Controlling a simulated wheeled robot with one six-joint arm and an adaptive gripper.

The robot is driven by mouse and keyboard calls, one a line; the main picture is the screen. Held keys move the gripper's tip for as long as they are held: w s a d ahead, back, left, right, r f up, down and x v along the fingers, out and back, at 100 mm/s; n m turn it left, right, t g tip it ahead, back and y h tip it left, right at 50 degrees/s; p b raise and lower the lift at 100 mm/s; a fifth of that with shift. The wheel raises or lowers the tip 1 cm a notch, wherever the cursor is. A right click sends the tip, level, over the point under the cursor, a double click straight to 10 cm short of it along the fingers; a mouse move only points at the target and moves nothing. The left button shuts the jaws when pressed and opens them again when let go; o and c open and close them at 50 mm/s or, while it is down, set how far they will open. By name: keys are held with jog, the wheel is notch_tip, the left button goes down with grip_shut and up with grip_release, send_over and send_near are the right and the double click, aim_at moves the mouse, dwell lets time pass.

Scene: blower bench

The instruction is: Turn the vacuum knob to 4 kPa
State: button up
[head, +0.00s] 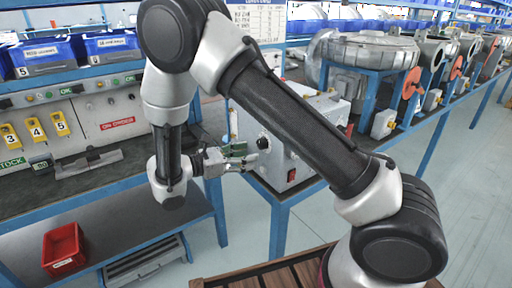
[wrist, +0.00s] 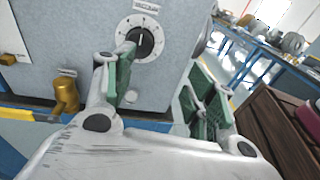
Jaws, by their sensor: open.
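The vacuum knob (wrist: 140,41) is black with a pale pointer line, on a round white dial with dark marks, on the front of a grey box (wrist: 75,30). In the head view the knob (head: 263,142) shows small and dark on the box (head: 312,140). My gripper (wrist: 163,68) is open, with green-padded fingers spread. In the wrist view its left finger overlaps the knob's lower left edge; I cannot tell whether it touches. The right finger is to the right, beyond the dial. In the head view my gripper (head: 240,157) is just left of the box front. The dial's numbers are too small to read.
A brass fitting (wrist: 66,95) sticks out at the box's lower left. A red switch (head: 291,175) is low on the box front. A grey blower (head: 370,50) stands behind on a blue bench. A red bin (head: 63,250) sits on the lower left shelf.

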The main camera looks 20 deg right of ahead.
aim_at(259, 145)
jog(key=w+d+t, duration=0.1)
jog(key=w+d, duration=0.1)
jog(key=w+d+n+t, duration=0.1)
jog(key=w+d, duration=0.1)
jog(key=d, duration=0.1)
jog(key=shift+w+n+h, duration=0.1)
jog(key=shift+n+h, duration=0.2)
jog(key=shift+h, duration=0.1)
jog(key=c, duration=1)
jog(key=shift+c, duration=0.2)
jog(key=shift+n, duration=0.4)
jog(key=n, duration=0.3)
jog(key=shift+n, duration=2)
